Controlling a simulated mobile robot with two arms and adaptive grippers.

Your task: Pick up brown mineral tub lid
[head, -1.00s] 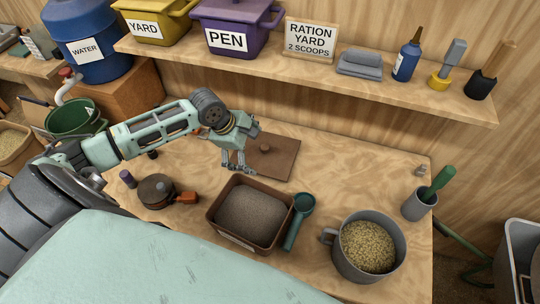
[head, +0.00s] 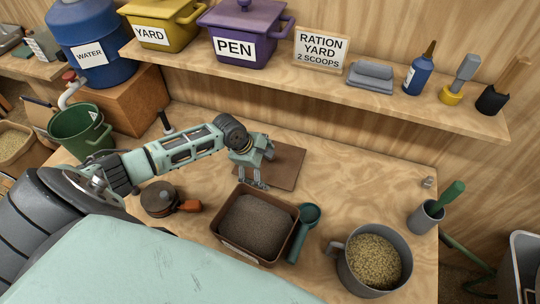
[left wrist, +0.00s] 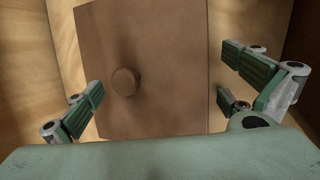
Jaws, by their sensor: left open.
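The brown mineral tub lid (head: 287,168) is a flat square panel lying on the bench behind the open brown tub (head: 239,253). In the left wrist view the lid (left wrist: 165,60) fills the middle, with its round knob (left wrist: 125,82) left of centre. My left gripper (head: 254,186) is over the lid's left front part and hides some of it in the head view. Its fingers (left wrist: 160,92) are spread wide in the wrist view, with the knob between them and nothing held. My right gripper is not in view.
A teal scoop (head: 303,232) lies right of the tub, and a grey pot of grain (head: 338,263) stands beyond it. A round dark tin (head: 158,198) sits to the left. The shelf (head: 300,66) overhangs behind. Bare bench lies right of the lid.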

